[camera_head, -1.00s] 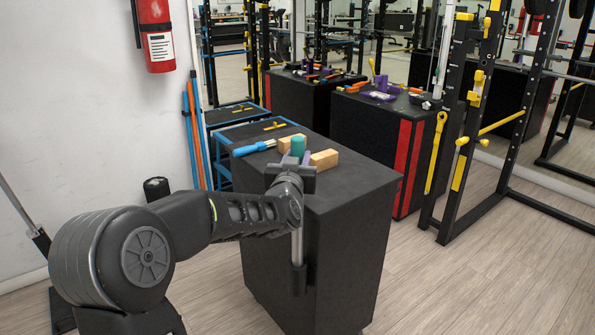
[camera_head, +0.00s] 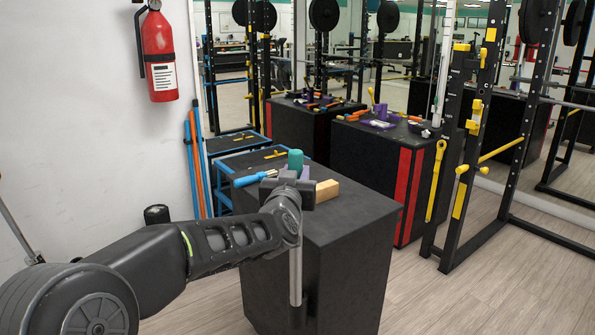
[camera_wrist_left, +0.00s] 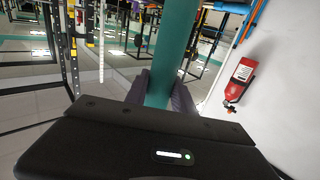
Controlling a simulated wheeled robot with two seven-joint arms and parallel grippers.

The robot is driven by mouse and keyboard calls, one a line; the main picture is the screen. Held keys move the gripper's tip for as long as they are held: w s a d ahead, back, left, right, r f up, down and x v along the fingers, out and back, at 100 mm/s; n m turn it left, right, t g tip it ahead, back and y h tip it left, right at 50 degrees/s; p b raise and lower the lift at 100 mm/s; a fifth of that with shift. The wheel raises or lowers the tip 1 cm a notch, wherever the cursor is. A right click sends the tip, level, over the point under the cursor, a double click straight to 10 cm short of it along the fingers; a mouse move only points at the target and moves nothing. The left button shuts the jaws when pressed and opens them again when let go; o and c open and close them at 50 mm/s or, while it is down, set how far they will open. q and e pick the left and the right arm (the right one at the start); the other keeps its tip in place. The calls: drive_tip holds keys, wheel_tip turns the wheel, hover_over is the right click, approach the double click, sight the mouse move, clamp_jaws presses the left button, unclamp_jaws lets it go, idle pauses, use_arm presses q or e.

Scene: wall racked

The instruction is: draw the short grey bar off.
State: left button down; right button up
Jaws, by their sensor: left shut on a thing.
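The short grey bar (camera_head: 296,270) stands upright at the near face of the black box (camera_head: 355,265). Its teal top part (camera_head: 295,159) rises above my left gripper (camera_head: 291,181), and its lower end meets a dark sleeve low on the box's face. My left gripper is shut on the teal part, which also runs between the fingers in the left wrist view (camera_wrist_left: 166,60). My forearm and wrist hide the middle of the bar. My right gripper is not in view.
A wooden block (camera_head: 327,190) and a blue-handled tool (camera_head: 252,178) lie on the box top near my gripper. Behind stand other black boxes with small tools, and a yellow-marked rack (camera_head: 470,130) at right. A fire extinguisher (camera_head: 160,55) hangs on the left wall.

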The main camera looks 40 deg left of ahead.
use_arm(q)
drive_tip(key=v, duration=1.4)
drive_tip(key=shift+r, duration=0.1)
drive_tip(key=shift+r+p, duration=1.05)
drive_tip(key=shift+d+f, duration=0.1)
drive_tip(key=shift+f, duration=0.05)
